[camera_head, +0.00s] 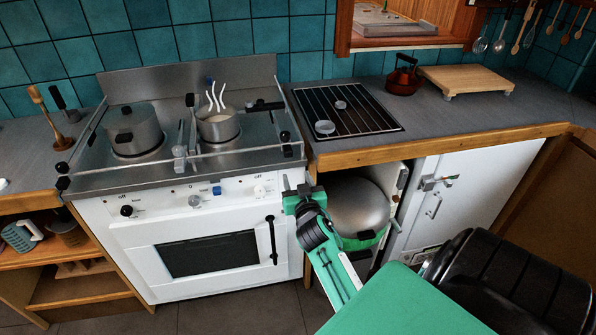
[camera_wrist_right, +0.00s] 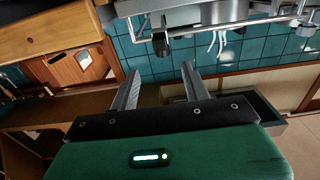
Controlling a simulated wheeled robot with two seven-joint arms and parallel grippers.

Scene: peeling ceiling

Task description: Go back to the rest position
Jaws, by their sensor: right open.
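My right gripper (camera_head: 297,182) is raised in front of the right edge of the white stove, beside the open cupboard, its arm coming in from the lower right. In the right wrist view the gripper (camera_wrist_right: 160,72) shows two fingers spread apart with nothing between them. My left gripper is in neither view.
The white stove (camera_head: 210,254) carries a lidded pot (camera_head: 134,128) and a steaming pan (camera_head: 218,126). The open cupboard right of the stove holds a large metal pot (camera_head: 359,207). The counter (camera_head: 425,118) bears a rack, a red kettle (camera_head: 404,78) and a wooden board (camera_head: 465,79).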

